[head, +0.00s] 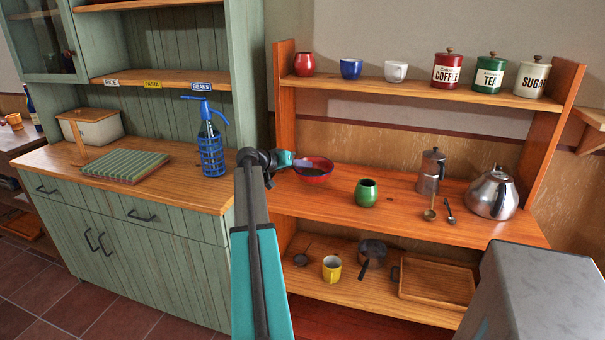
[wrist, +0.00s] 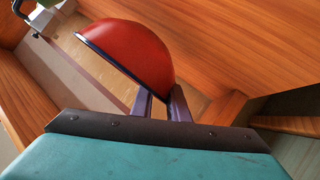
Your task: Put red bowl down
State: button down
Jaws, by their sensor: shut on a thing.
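The red bowl (head: 316,177) has a dark blue rim and is at the left part of the middle shelf (head: 410,212) in the head view, open side up. My gripper (head: 297,164) reaches it from the left and is shut on its near-left edge. In the wrist view the red outside of the bowl (wrist: 135,50) shows beyond the purple-grey fingers of my gripper (wrist: 161,99), which meet its edge. I cannot tell whether the bowl's base touches the shelf.
A green cup (head: 366,193) stands right of the bowl on the same shelf. A moka pot (head: 431,172), two spoons and a kettle (head: 492,195) are farther right. The shelf unit's left upright (head: 286,120) is close to my gripper.

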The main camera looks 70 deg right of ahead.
aim_at(303, 172)
jog(key=shift+f, duration=1.45)
jog(key=c, duration=1.7)
grip_release()
jog(key=shift+o, duration=0.2)
jog(key=shift+b+v, duration=0.45)
jog(key=shift+v, duration=5.5)
jog(key=shift+s+r, duration=0.1)
